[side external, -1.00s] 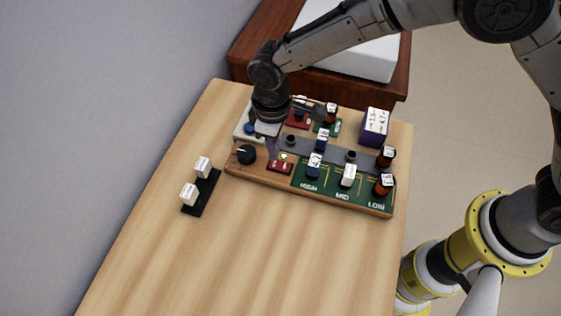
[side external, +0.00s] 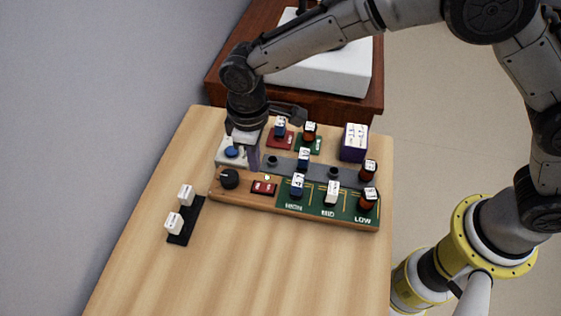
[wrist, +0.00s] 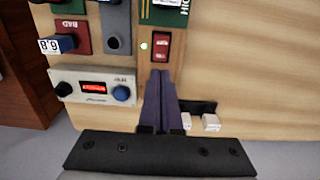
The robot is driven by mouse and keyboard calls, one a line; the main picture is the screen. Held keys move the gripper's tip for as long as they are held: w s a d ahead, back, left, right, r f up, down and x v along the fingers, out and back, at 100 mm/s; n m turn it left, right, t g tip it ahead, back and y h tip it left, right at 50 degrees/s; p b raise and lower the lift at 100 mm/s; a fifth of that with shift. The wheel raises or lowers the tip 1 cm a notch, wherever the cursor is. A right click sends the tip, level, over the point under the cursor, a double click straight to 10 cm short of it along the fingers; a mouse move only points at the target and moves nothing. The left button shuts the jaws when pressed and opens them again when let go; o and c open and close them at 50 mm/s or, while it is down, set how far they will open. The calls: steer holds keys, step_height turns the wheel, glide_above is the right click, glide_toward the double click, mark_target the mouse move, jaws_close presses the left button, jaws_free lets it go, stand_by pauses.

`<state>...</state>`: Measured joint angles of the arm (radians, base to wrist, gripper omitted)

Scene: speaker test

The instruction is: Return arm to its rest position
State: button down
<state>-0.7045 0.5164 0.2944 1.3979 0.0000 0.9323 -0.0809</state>
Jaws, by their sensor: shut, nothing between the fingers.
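My gripper (side external: 253,168) is shut and empty, with its purple fingers pointing down over the left part of the wooden board (side external: 222,195). A red rocker switch (side external: 264,187) on the board lies just right of and below the fingertips in the side view. In the wrist view the shut fingers (wrist: 160,75) end just below the red switch (wrist: 160,46), and a small pale light (wrist: 144,45) glows beside it. I see no contact with the switch, but the exact gap is hard to tell. A black knob (side external: 229,178) sits left of the switch.
A white meter box (wrist: 70,78) with a red display and blue knob stands close behind the gripper. Blue, white and orange-brown labelled parts stand on the board. A purple box (side external: 354,142) is at back right. A black strip (side external: 185,222) holds two white blocks. The front table is clear.

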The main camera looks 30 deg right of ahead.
steer(key=shift+w+d, duration=0.1)
steer(key=w+d+r+m+t+y, duration=0.15)
steer(key=w+d+r, duration=0.25)
steer(key=d+r, duration=0.55)
steer(key=s+d+r+m+t, duration=0.2)
steer(key=s+d+r+m, duration=0.15)
steer(key=d+r, duration=0.65)
steer(key=s+d+r+m+t, duration=0.25)
steer(key=s+d+r, duration=0.25)
steer(key=s+d, duration=0.6)
steer(key=s+d+f+m+h, duration=0.1)
steer(key=s+f, duration=0.6)
steer(key=s, duration=0.4)
steer(key=shift+d, duration=0.2)
steer(key=shift+m+h, duration=0.25)
